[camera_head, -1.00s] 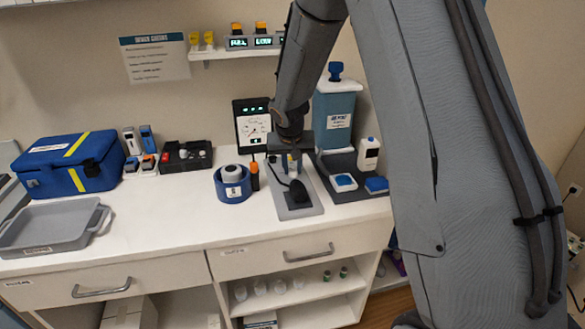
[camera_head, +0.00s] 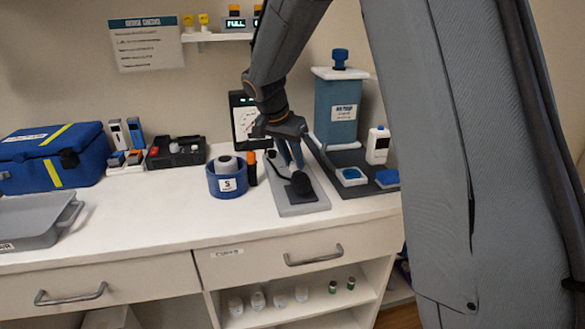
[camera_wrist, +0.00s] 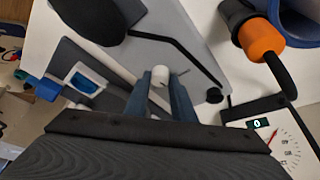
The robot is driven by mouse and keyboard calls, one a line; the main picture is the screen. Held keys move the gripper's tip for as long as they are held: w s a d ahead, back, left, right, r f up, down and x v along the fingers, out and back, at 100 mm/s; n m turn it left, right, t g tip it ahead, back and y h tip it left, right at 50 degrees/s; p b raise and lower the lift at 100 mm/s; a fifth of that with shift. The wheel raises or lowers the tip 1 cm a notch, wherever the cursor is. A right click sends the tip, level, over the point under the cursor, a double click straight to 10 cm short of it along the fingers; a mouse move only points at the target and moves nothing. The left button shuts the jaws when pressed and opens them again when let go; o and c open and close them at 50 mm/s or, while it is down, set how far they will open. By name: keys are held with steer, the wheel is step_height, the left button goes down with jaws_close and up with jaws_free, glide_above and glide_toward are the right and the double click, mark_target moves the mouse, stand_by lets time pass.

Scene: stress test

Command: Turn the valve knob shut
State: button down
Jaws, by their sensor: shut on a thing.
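My gripper (camera_head: 291,160) is over a grey plate (camera_head: 312,204) on the counter. In the wrist view its two blue-grey fingers (camera_wrist: 160,90) are shut on a small white rounded piece (camera_wrist: 160,75), which stands above the same plate (camera_wrist: 190,45). A black rounded part (camera_head: 301,184) and a thin black bar or cable (camera_wrist: 180,43) are beside it on the plate. I cannot tell for sure whether the white piece is the valve knob. A blue knob (camera_head: 341,57) tops the blue tank (camera_head: 338,110) behind, apart from my gripper.
Left of the plate stand a blue round holder (camera_head: 228,182) and an orange-capped black tool (camera_wrist: 262,40). A gauge panel (camera_head: 243,120) stands close behind. A white bottle (camera_head: 378,146) and blue-topped pads (camera_head: 351,176) are at right. The front counter is clear.

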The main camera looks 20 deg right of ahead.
steer(key=m, duration=0.2)
steer(key=m+g+b, duration=0.1)
steer(key=m+g, duration=0.1)
steer(key=m, duration=0.1)
steer(key=shift+w+m+h+b, duration=0.25)
steer(key=shift+m+h+b, duration=0.05)
steer(key=shift+h+b, duration=0.1)
steer(key=m+g, duration=0.2)
steer(key=m, duration=0.2)
steer(key=shift+w+m, duration=0.1)
steer(key=shift+m, duration=0.3)
steer(key=c, duration=1.5)
jaws_free()
steer(key=v, duration=0.7)
steer(key=shift+w+a+r, duration=0.1)
steer(key=shift+r, duration=0.3)
